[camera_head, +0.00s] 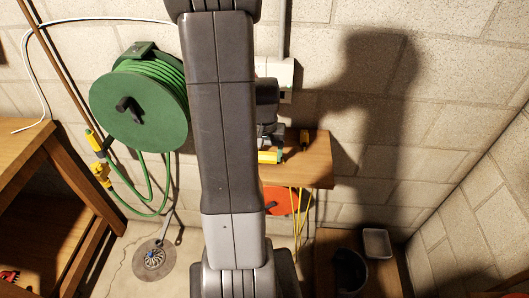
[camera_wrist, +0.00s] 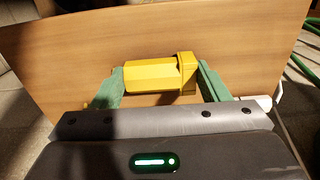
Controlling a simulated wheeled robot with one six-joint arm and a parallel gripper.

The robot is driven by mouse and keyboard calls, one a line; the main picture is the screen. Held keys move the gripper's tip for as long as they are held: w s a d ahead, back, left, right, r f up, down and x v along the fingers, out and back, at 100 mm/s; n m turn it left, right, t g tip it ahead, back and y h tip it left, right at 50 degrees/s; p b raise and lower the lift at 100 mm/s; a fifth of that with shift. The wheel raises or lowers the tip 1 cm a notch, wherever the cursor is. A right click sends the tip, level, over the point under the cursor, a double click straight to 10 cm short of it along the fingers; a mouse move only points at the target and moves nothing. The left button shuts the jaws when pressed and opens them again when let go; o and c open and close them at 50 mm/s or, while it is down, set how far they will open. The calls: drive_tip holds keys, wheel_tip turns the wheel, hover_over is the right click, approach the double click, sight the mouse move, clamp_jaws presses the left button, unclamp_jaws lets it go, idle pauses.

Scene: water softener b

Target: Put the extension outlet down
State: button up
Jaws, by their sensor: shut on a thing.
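I cannot tell whether the outlet touches the wood. In the head view the yellow outlet (camera_head: 268,157) shows at the left part of the small wall shelf (camera_head: 318,172), partly hidden by my arm.
A dark small object (camera_head: 304,139) sits on the shelf near the wall. A green hose reel (camera_head: 138,105) hangs at left. A wooden bench (camera_head: 60,190) stands at far left. The shelf's right part is clear.

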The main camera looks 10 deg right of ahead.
drive_tip(key=shift+f, duration=0.2)
drive_tip(key=o, duration=1)
drive_tip(key=shift+c, duration=0.2)
wheel_tip(320, 180, up, 12)
drive_tip(key=shift+r, duration=0.15)
